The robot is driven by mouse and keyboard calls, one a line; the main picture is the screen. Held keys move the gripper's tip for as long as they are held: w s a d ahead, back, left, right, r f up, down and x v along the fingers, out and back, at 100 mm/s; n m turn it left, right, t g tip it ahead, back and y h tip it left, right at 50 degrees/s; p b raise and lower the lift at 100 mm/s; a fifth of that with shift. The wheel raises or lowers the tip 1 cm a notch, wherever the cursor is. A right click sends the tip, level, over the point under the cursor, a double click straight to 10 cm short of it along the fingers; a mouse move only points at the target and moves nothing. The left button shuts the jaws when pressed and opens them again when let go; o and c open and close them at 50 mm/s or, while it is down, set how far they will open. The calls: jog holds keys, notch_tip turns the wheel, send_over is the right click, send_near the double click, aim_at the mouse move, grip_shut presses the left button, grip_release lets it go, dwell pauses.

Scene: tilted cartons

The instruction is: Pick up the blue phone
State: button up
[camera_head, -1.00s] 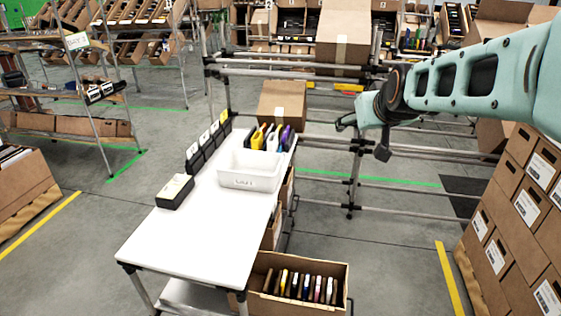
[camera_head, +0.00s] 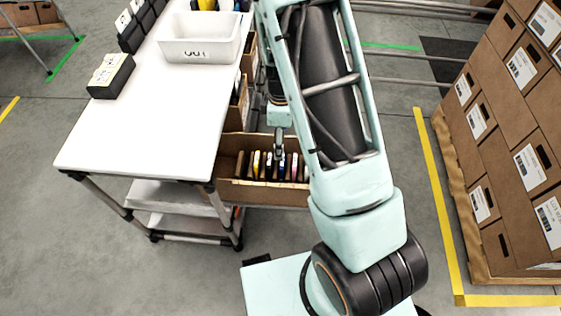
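An open brown carton (camera_head: 250,193) sits low beside the white table, with a row of several thin, phone-like items (camera_head: 257,165) standing on edge in it. They show dark, yellow, white and other edges.
The white table (camera_head: 140,130) stands left of the carton, bearing a white bin (camera_head: 200,50) and a black box (camera_head: 110,76). More cartons (camera_head: 239,105) sit along its right side. Stacked brown boxes (camera_head: 500,150) stand at the right. Grey floor is open between.

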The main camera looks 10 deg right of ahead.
jog(key=b, duration=0.1)
send_near(282, 171)
jog(key=w+f, duration=0.3)
jog(key=shift+w+d, duration=0.15)
jog(key=f, duration=0.2)
jog(key=f+b, duration=0.1)
jog(key=f, duration=0.3)
jog(key=shift+w+d+f+b, duration=0.2)
jog(key=shift+d+b, duration=0.1)
jog(key=shift+b, duration=0.1)
jog(key=shift+r, duration=0.1)
jog(key=c, duration=1.2)
jog(key=shift+o, duration=0.2)
jog(key=shift+r, duration=0.1)
